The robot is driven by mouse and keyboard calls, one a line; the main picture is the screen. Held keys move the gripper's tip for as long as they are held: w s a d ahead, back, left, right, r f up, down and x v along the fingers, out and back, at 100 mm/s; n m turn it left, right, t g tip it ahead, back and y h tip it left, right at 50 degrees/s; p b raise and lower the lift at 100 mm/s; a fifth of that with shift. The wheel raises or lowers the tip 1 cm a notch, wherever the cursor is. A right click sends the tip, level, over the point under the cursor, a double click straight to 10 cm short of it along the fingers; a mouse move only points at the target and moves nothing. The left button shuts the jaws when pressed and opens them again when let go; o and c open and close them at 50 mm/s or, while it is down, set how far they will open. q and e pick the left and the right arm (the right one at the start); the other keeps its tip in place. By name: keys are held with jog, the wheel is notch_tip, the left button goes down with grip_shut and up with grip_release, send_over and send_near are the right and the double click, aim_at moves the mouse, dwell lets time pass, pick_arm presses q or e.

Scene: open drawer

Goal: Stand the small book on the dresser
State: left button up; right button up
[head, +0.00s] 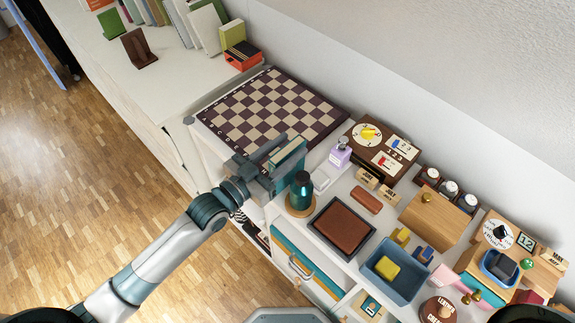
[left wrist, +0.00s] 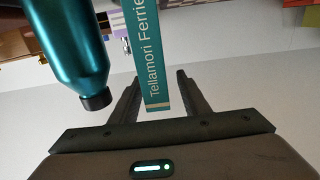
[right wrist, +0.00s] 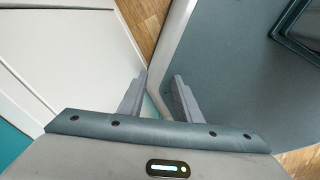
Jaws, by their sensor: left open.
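The small teal book (head: 287,153) stands upright on the near-left part of the white dresser (head: 388,221), beside a dark teal bottle (head: 301,186). My left gripper (head: 268,163) is open around it. In the left wrist view the book's spine (left wrist: 152,65), lettered "Tellamori Ferrie", lies between the two spread fingers (left wrist: 157,75), with a gap on each side. The book's foot is hidden, so its contact with the dresser cannot be seen. My right gripper (right wrist: 161,78) is open and empty, away from the book.
The bottle (left wrist: 75,50) is close beside the left fingers. A chessboard (head: 272,108) lies just behind the book. A brown tray (head: 341,228), a purple bottle (head: 340,152), a blue bin (head: 395,272) and several small items crowd the right. A drawer below the dresser top shows a handle (head: 300,267).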

aim_at(299, 140)
pick_arm(q)
jog(key=shift+b+x, duration=0.35)
jog(key=shift+x, duration=1.65)
jog(key=shift+d, duration=0.1)
jog(key=shift+c, duration=0.3)
pick_arm(e)
jog(key=shift+w+a+f+t, duration=0.1)
jog(key=shift+w+a+t, duration=0.1)
jog(key=shift+w, duration=0.35)
jog(key=shift+w+a+f+t, duration=0.15)
jog(key=shift+w+a, duration=0.1)
jog(key=shift+w, duration=0.3)
jog(key=shift+w+a+f+t, duration=0.1)
jog(key=shift+w+a+t, duration=0.1)
jog(key=shift+w, duration=0.35)
pick_arm(q)
grip_shut()
